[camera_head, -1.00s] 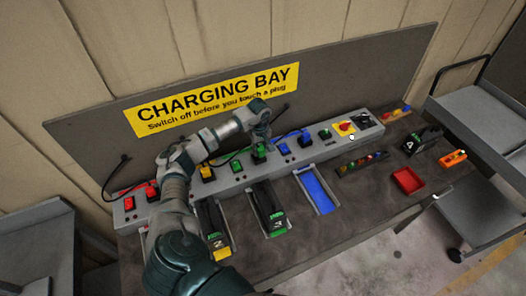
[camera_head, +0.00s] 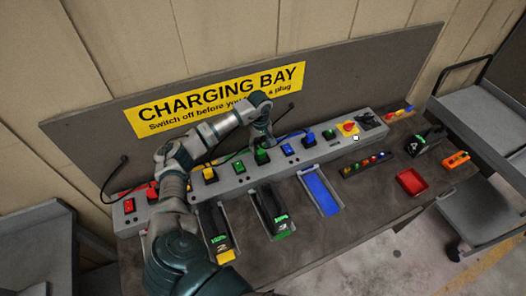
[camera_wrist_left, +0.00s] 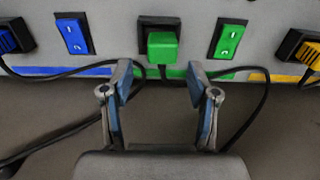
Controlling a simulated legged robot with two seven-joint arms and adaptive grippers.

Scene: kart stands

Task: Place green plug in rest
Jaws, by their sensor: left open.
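The green plug (camera_head: 262,157) sits in a black socket on the grey charging console (camera_head: 235,182). In the left wrist view the green plug (camera_wrist_left: 163,47) is at top centre, with its cable running down from the console. My left gripper (camera_head: 267,141) is above the plug in the head view. In the left wrist view its two blue-grey fingers (camera_wrist_left: 160,76) are open on either side of the plug's line, with nothing between them. I cannot tell which part is the rest. My right gripper is out of view.
A green switch (camera_wrist_left: 229,42) and a blue switch (camera_wrist_left: 74,36) flank the plug. A yellow plug (camera_wrist_left: 305,50) and a blue plug (camera_wrist_left: 10,38) are further out. Loose cables hang near the fingers. A red tray (camera_head: 411,182) is at the right on the bench.

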